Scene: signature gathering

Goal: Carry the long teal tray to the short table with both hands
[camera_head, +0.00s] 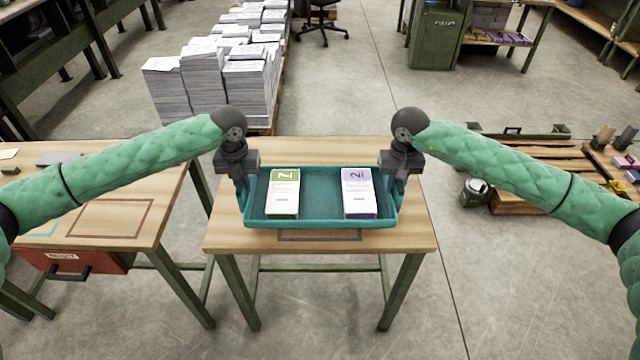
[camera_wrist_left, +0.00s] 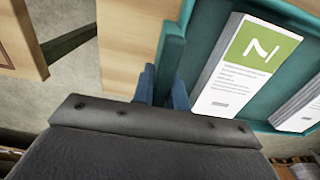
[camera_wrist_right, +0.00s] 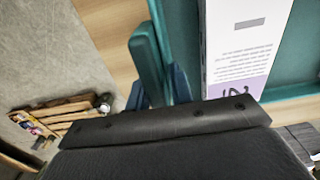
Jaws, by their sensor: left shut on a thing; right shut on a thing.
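The long teal tray (camera_head: 320,221) is level over the short wooden table (camera_head: 225,235); I cannot tell whether its base touches the tabletop. Two stacks of leaflets lie in it, one with a green header (camera_head: 284,192) at left and one with a purple header (camera_head: 357,192) at right. My left gripper (camera_head: 241,190) is shut on the tray's left end, and my right gripper (camera_head: 402,188) is shut on its right end. The wrist views show the fingers at the tray's end walls (camera_wrist_left: 172,50) (camera_wrist_right: 157,35), with the fingertips partly hidden.
A dark rectangle outline (camera_head: 320,236) shows on the short table in front of the tray. Another wooden table (camera_head: 150,180) with a red drawer (camera_head: 75,264) stands at left. Tall paper stacks (camera_head: 215,75) stand behind. A low pallet (camera_head: 520,200) lies at right. The floor in front is clear.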

